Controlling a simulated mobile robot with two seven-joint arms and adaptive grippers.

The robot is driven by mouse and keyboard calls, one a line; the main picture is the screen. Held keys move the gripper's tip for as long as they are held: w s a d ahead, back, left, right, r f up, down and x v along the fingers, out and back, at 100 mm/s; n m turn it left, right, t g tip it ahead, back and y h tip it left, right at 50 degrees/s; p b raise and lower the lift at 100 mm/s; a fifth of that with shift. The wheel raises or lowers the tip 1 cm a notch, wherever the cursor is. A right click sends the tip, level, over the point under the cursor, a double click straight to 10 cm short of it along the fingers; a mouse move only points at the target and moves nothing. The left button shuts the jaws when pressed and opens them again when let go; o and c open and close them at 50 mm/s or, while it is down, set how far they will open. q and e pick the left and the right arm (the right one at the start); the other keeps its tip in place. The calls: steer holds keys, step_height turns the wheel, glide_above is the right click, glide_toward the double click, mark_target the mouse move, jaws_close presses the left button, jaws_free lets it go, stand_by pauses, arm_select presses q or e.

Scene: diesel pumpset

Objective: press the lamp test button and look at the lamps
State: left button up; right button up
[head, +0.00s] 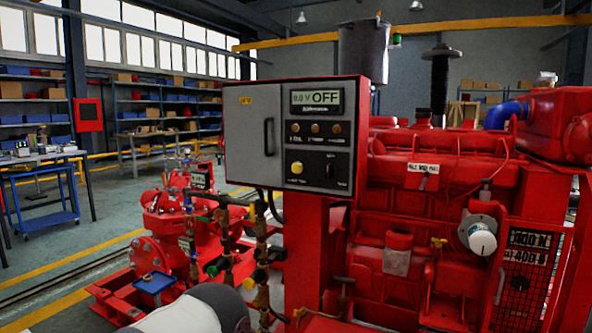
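The control panel (258,178) is a red box with a grey front on a red post, in the middle of the head view. Its display (316,97) reads "0.0 V" and "OFF". Below it is a row of three small lamps (315,128), dull amber-brown, with no clear glow. A round yellow button (297,167) sits at the lower left of the dark plate; its label is too small to read, so I cannot tell whether it is the lamp test button. A black rotary switch (330,169) is to its right. Neither gripper shows.
The red diesel engine (420,215) stands right of the panel. A red pump (165,225) with upright pipes (262,250) stands left and below it. A pale rounded part, apparently my arm, shows at the bottom edge. The space directly before the panel face looks clear.

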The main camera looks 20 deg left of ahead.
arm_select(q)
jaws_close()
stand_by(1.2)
